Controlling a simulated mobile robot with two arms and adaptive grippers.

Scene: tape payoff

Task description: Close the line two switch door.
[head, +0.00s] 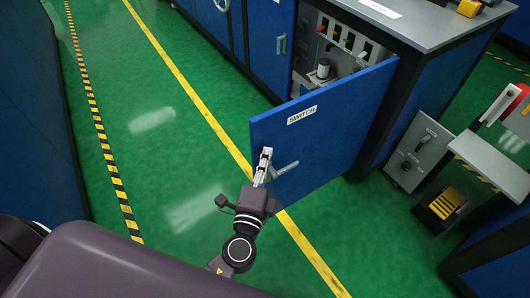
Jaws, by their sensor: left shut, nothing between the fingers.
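The blue switch door (335,130) stands open, swung out from its cabinet, with a white label reading SWITCH near its top left. A light grey handle (286,169) sits low on its outer face. My left gripper (266,153) is shut and empty, in front of the door's outer face near its free edge, just left of the handle. I cannot tell whether it touches the door. Behind the door, the cabinet interior (342,42) shows switches and a grey cylindrical part. The door hides the lower interior. My right gripper is not in view.
A grey worktop (420,22) tops the cabinet. A closed blue cabinet (268,45) adjoins it on the left. A grey control box (418,155) and a black-and-yellow pedal (444,204) stand at right. The green floor (150,80) left of the door is clear.

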